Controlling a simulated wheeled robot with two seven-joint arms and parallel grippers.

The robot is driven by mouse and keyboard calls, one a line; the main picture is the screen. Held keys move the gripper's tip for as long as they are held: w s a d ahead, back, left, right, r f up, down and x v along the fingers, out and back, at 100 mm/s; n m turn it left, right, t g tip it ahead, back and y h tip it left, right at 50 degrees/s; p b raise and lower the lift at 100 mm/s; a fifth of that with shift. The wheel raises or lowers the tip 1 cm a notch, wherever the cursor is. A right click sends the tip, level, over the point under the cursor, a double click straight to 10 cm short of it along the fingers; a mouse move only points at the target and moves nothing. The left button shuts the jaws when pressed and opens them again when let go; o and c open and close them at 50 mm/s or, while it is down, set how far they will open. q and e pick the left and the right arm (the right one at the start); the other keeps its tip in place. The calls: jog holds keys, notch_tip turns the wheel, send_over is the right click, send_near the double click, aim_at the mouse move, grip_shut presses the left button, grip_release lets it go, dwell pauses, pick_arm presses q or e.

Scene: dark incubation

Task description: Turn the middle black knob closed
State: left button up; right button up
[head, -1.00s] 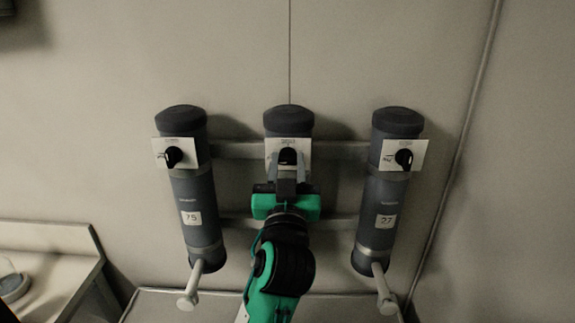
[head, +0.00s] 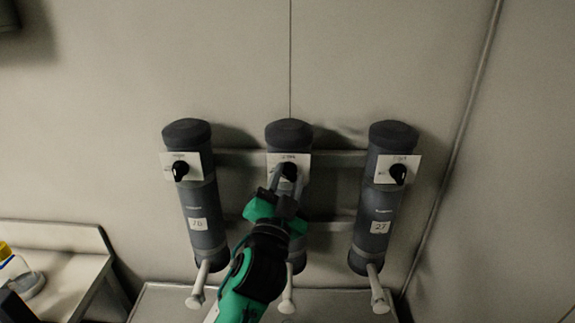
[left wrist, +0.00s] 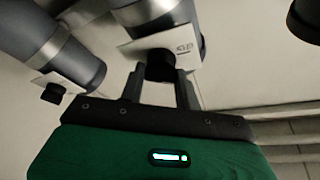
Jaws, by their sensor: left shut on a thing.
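The middle black knob (head: 290,171) sits on a white plate (head: 301,160) on the middle grey cylinder (head: 288,133). My left gripper (head: 283,173) is green and reaches up from below, shut on this knob. In the left wrist view the two fingers (left wrist: 160,82) stand on either side of the middle knob (left wrist: 160,65), and the wrist picture is tilted. The fingers and arm hide the lower part of the middle cylinder. My right gripper is not in view.
The left cylinder (head: 187,133) and right cylinder (head: 393,135) carry like black knobs, left (head: 180,171) and right (head: 398,174). Pale handles stick out below the cylinders. A side table (head: 62,236) with a yellow-capped bottle stands at the far left.

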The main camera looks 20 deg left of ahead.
pick_arm(q)
jog(key=m+p, duration=0.1)
jog(key=m+h+p, duration=0.1)
jog(key=m, duration=0.1)
jog(key=m+g+h+p, duration=0.1)
jog(key=m+p, duration=0.1)
jog(key=shift+r, duration=0.35)
jog(key=shift+a+f+m+g+h+p, duration=0.1)
jog(key=shift+m+g+h+p, duration=0.2)
jog(key=shift+m+p, duration=0.5)
jog(key=m+g, duration=0.1)
jog(key=m, duration=0.2)
jog(key=shift+h, duration=0.3)
jog(key=shift+f+m+g, duration=0.1)
jog(key=shift+m+g, duration=0.5)
jog(key=shift+m, duration=1)
jog(key=o, duration=1)
